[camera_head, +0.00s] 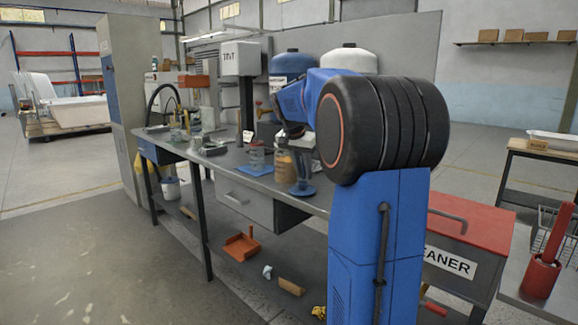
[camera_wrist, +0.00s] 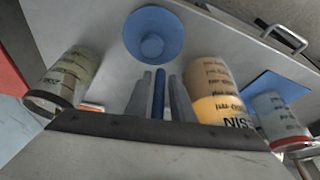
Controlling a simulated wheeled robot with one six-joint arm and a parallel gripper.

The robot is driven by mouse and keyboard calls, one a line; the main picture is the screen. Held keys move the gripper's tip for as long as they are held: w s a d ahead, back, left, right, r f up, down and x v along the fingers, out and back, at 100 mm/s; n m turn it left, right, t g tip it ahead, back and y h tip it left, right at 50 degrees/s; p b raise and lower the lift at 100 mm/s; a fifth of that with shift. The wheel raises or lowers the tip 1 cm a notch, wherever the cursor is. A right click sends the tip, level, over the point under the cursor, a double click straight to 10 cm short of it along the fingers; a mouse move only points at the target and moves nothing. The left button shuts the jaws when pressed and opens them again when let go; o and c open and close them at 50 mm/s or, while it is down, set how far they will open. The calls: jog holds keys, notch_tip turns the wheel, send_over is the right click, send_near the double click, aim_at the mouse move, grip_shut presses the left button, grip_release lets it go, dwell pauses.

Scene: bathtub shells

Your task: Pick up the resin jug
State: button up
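The resin jug (camera_wrist: 213,82) is a translucent container with amber liquid at one end and dark print. In the wrist view it stands right of my gripper (camera_wrist: 160,88).
A clear printed cup (camera_wrist: 272,112) stands near a blue mat (camera_wrist: 272,87), right of the jug. Another clear printed container (camera_wrist: 68,80) is at the left. The bench (camera_head: 226,165) has clutter towards its far end. A red-topped cleaner cabinet (camera_head: 462,232) stands at the right.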

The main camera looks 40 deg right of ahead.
jog(key=shift+f, duration=0.2)
grip_shut()
jog(key=shift+r, duration=0.1)
dwell(1.2)
